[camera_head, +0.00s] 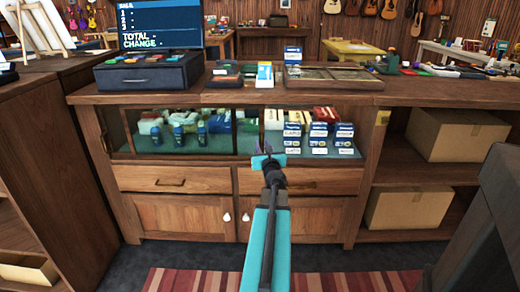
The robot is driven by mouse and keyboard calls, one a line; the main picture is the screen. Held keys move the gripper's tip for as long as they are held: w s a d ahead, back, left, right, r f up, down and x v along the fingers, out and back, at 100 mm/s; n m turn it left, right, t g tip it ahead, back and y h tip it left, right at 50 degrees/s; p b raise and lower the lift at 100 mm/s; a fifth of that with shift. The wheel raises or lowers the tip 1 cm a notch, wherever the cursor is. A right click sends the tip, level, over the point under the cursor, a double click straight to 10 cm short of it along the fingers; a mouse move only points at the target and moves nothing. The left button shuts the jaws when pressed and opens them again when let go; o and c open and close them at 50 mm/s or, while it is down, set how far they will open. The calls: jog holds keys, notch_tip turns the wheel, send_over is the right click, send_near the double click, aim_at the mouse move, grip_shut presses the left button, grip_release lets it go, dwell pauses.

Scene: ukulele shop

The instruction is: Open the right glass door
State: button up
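The right glass door (310,130) is in the right half of the low display case in the front of the wooden counter. Blue-and-white boxes show behind it. The left glass door (180,132) is beside it, with small bottles and packs behind. Upright wooden bars stand between the two halves. I cannot tell whether either door is slightly slid. My gripper (266,161) is at the end of my teal and black arm, in front of the lower left part of the right door. Its fingers are small and partly hidden, so contact and opening cannot be told.
Drawers (178,180) and cupboard doors (185,217) with white knobs are below the glass. A cash register (150,72) and a wooden tray (333,76) stand on the counter. Cardboard boxes (455,134) fill the right shelves. A striped rug (185,280) lies on the floor in front.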

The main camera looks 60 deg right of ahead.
dwell(0.3)
jog(key=shift+a, duration=0.1)
jog(key=p+v, duration=0.2)
jog(key=v, duration=0.3)
jog(key=shift+s+a+r, duration=0.15)
jog(key=shift+a, duration=0.2)
jog(key=p, duration=0.2)
jog(key=shift+s+a+p, duration=0.2)
jog(key=shift+a+p, duration=0.1)
jog(key=shift+p, duration=0.1)
jog(key=shift+s+a+p, duration=0.2)
jog(key=shift+a+p, duration=0.1)
jog(key=shift+p, duration=0.6)
jog(key=shift+s+a+p, duration=0.25)
jog(key=shift+s+p, duration=0.05)
jog(key=shift+p, duration=0.6)
jog(key=p+v, duration=0.2)
jog(key=p, duration=0.5)
jog(key=shift+s+a, duration=0.1)
